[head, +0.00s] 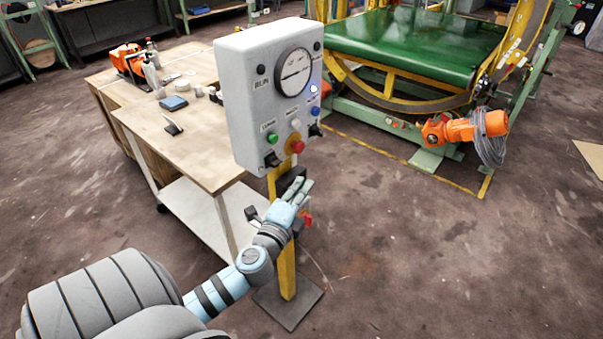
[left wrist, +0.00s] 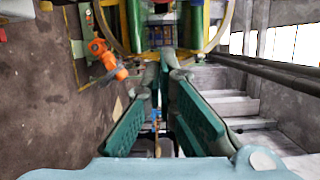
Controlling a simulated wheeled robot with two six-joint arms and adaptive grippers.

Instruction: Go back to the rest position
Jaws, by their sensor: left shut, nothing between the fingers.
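My left gripper (head: 303,183) is in front of the yellow post, just below the grey control box (head: 238,105). It is shut with nothing between its fingers. In the left wrist view its fingers (left wrist: 167,62) come together at the tips. The box carries a round dial (head: 294,73), a green button (head: 272,138) at its lower left and a red knob (head: 296,146) low in the middle. The gripper hides part of the post. My right gripper is in neither view.
A wooden-topped workbench (head: 150,122) with small tools stands behind the box on the left. A ring machine with a green bed (head: 415,45) and an orange motor (head: 450,130) stands at the back right. The post's base plate (head: 290,308) lies on the floor. The floor at lower right is clear.

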